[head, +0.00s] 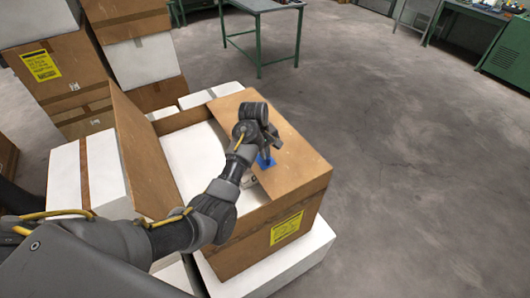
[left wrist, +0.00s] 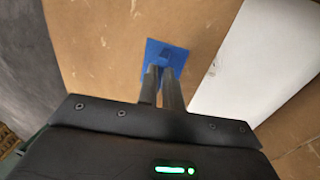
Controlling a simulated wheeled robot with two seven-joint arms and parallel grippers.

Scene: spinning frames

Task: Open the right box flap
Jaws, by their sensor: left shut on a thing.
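The cardboard box (head: 228,262) is in the middle of the head view, with a yellow label on its front. Its right flap (head: 300,165) lies over the right part of the opening. Its left flap (head: 140,165) stands up, tilted outward. A blue square tab (head: 271,162) is on the right flap near its inner edge; it also shows in the left wrist view (left wrist: 157,49). My left gripper (head: 264,155) reaches over the box from the left. Its fingers (left wrist: 163,75) are close together, shut on the blue tab and partly hiding it. My right gripper is out of view.
Inside the box is a white surface (head: 190,160). White and brown boxes (head: 60,75) are stacked at the left and behind. A green-legged table (head: 262,8) stands at the back. The grey floor (head: 420,190) right of the box is clear.

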